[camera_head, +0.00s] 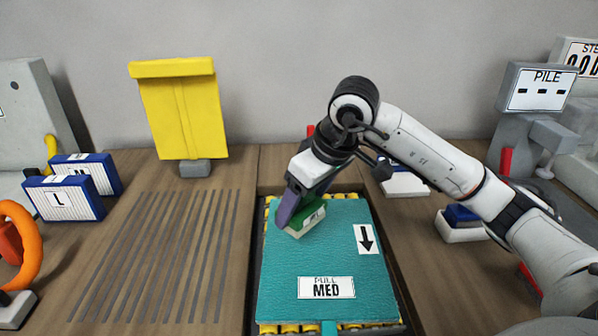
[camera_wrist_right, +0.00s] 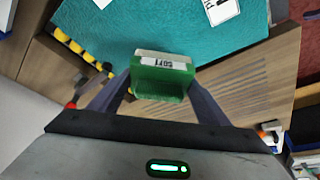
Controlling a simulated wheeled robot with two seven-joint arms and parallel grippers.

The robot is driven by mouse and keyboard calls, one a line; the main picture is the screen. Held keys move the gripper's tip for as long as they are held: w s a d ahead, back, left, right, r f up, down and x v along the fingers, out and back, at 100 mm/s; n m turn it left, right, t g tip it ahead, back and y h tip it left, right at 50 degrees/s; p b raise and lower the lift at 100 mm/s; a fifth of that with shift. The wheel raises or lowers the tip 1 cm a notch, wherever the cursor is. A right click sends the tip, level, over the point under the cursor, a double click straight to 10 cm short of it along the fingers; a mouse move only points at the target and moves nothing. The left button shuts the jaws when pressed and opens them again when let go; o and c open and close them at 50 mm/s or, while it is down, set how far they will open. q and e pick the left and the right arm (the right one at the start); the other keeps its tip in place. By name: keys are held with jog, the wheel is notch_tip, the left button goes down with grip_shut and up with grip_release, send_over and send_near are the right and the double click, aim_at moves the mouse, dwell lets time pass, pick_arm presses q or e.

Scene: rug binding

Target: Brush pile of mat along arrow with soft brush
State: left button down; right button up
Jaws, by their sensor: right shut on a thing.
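The teal mat (camera_head: 290,270) lies on the bench in front of me. Its white arrow card (camera_head: 366,239), at the right, points down the picture towards me, and a label reading "MED" (camera_head: 326,288) sits near the front edge. My right gripper (camera_head: 301,205) is shut on a green brush (camera_head: 311,219) with a pale underside, over the mat's far left part. In the right wrist view the brush (camera_wrist_right: 160,85), labelled "SOFT", sits between the two fingers. I cannot tell whether it touches the mat. My left gripper is not in view.
A grey PILE display (camera_head: 538,90) stands at the right, near a blue-topped block (camera_head: 462,218). A yellow board (camera_head: 182,115) stands at the back. Blue-and-white boxes (camera_head: 65,198) and an orange ring (camera_head: 22,240) are at the left. The slotted bench area (camera_head: 155,255) is clear.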

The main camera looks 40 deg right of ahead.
notch_tip(320, 180, up, 3)
jog(key=shift+f+p, duration=0.15)
jog(key=shift+p, duration=0.45)
jog(key=shift+a, duration=0.1)
